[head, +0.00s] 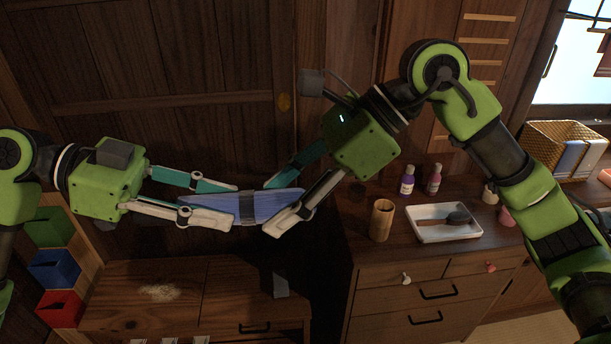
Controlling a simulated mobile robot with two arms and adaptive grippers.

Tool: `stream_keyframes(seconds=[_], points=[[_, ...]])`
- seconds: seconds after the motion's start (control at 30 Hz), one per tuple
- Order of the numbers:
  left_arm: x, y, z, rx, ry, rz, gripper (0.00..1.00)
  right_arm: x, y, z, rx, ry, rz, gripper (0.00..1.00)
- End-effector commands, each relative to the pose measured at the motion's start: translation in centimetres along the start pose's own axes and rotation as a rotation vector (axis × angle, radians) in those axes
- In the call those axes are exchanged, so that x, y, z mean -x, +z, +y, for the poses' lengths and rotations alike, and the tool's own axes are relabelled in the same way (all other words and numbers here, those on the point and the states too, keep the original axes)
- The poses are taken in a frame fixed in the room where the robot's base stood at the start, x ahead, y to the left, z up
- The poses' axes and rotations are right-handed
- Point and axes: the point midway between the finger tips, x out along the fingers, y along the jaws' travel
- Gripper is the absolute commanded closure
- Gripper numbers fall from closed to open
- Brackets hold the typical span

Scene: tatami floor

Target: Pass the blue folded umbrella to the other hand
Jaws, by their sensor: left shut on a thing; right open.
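The blue folded umbrella (219,203) is held level in the air near the middle of the head view, with a dark band around its middle. My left gripper (206,203) comes in from the left and is shut on the umbrella's left part. My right gripper (272,204) comes in from the upper right. It is open, with its fingers on either side of the umbrella's right part. I cannot tell whether the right fingers touch it.
Below is a low wooden cabinet (225,301). At right, a dresser holds a wooden cup (381,220), a white tray (430,236) with a brush, and bottles (407,180). Green, blue and red bins (55,268) stand at left. A wicker basket (545,135) is far right.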

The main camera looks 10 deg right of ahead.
Motion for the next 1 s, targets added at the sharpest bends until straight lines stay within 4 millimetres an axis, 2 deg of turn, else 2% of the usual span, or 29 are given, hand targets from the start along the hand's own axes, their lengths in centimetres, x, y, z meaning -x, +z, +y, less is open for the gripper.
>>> stream_keyframes(seconds=[0.2, 0.47, 0.5, 0.67, 0.73, 0.77, 0.8, 1.0], points=[[0.0, -0.1, 0.0, -0.001, 0.0, 0.002, 0.95, -1.5, 0.0, 0.0, 0.001, 0.0, 0.0, 0.48], [0.0, -0.1, 0.0, -0.001, 0.0, 0.001, 0.95, -1.6, 0.0, 0.0, 0.001, -0.001, 0.0, 0.48], [0.0, -0.1, 0.0, -0.001, 0.0, 0.001, 0.95, -1.6, 0.0, 0.0, 0.001, -0.001, 0.0, 0.53], [0.0, -0.1, 0.0, -0.001, 0.0, 0.002, 0.95, -1.6, 0.0, 0.0, 0.0, -0.001, 0.0, 0.95], [0.0, -0.1, 0.0, -0.001, 0.0, 0.002, 0.95, -1.6, 0.0, 0.0, 0.0, -0.001, 0.0, 0.95], [0.0, -0.1, 0.0, -0.001, 0.0, 0.002, 0.6, -1.6, 0.1, 0.0, 0.001, -0.002, -0.002, 0.95], [0.0, -0.1, 0.0, -0.001, 0.0, 0.001, 0.5, -1.6, 0.1, 0.0, 0.001, -0.002, -0.002, 0.95], [0.0, -0.1, 0.0, -0.001, 0.0, 0.001, 0.48, -1.6, 0.1, 0.0, 0.001, -0.002, -0.002, 0.95]])
